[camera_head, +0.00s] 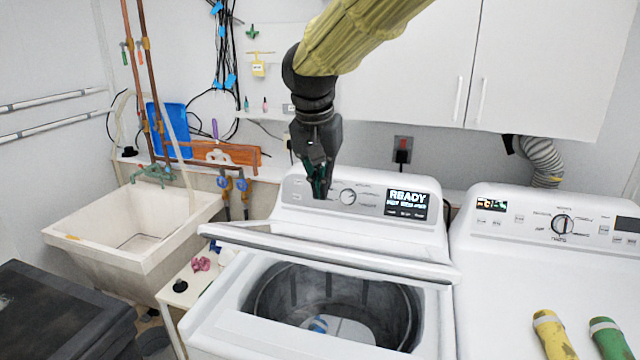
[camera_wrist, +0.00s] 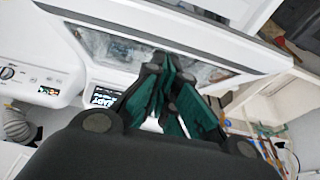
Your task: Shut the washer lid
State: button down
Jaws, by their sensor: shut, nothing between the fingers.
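The white washer (camera_head: 215,318) stands in the middle of the head view with its drum opening uncovered. Its lid (camera_head: 330,257) is raised; I see it nearly edge-on as a band across the machine, between the opening and the control panel (camera_head: 300,190). Something blue and white lies in the drum (camera_head: 335,325). My gripper (camera_head: 319,192) is shut and empty, pointing down in front of the left part of the panel, behind the lid's upper edge. In the wrist view my gripper (camera_wrist: 172,108) shows with the lid (camera_wrist: 190,25) beyond the fingers.
Wall cabinets (camera_head: 480,65) hang above. A utility sink (camera_head: 135,230) and a small side table (camera_head: 190,285) are at the left.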

jog(key=p, duration=0.2)
send_over(324, 245)
notch_tip(324, 245, down, 6)
jog(key=shift+s+f, duration=0.15)
jog(key=shift+f, duration=0.1)
jog(key=f+p, duration=0.1)
jog(key=f, duration=0.1)
jog(key=s+f+p, duration=0.1)
jog(key=shift+s+a+f, duration=0.15)
jog(key=shift+f, duration=0.2)
jog(key=shift+s+f, duration=0.15)
jog(key=shift+f, duration=0.3)
jog(key=shift+a, duration=0.1)
